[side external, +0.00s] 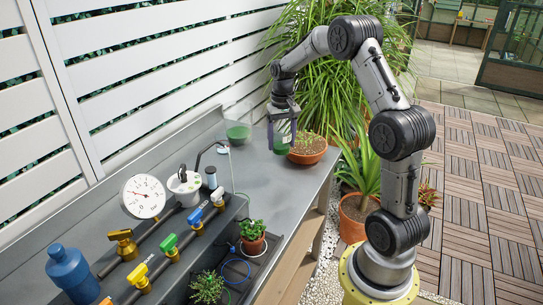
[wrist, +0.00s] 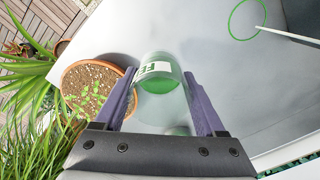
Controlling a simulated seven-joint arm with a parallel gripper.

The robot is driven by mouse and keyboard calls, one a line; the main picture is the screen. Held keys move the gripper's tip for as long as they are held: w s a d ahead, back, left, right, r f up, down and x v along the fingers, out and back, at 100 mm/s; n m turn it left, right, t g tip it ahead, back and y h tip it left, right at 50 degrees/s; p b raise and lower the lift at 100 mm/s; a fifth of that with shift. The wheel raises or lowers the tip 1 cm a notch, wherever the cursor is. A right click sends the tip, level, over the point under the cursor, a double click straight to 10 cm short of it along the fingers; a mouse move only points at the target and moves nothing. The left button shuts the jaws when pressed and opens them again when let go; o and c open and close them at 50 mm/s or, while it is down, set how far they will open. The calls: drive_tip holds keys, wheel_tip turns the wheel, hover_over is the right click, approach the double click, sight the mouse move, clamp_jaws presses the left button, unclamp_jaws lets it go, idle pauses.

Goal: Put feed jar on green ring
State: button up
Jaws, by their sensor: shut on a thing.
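The feed jar (side external: 283,142) is clear with green in it, held between the fingers of my gripper (side external: 282,112) beside the terracotta bowl. In the wrist view, the jar (wrist: 160,72) shows a green end and a white label with the letters FE. My gripper (wrist: 165,105) is shut on it with a purple finger on each side. Whether the jar touches the bench is unclear. The green ring (wrist: 231,30) is a thin outline on the bench at the upper right of the wrist view, apart from the jar.
The terracotta bowl (side external: 308,149) of gravel and seedlings stands close to the jar. A green vessel (side external: 238,132) stands near the fence. A thin pale rod (wrist: 287,36) reaches beside the ring. The gauge (side external: 143,197) and valves crowd the near bench.

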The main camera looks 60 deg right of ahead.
drive_tip(key=w+d+f, duration=0.1)
drive_tip(key=f, duration=0.1)
drive_tip(key=w+d+f, duration=0.1)
drive_tip(key=w+f, duration=0.1)
drive_tip(key=w+d+f, duration=0.1)
drive_tip(key=w+f, duration=0.1)
drive_tip(key=shift+w+d+f, duration=0.2)
drive_tip(key=shift+d+f, duration=0.15)
drive_tip(key=shift+d, duration=0.05)
drive_tip(key=shift+f, duration=1.45)
drive_tip(key=shift+f, duration=0.1)
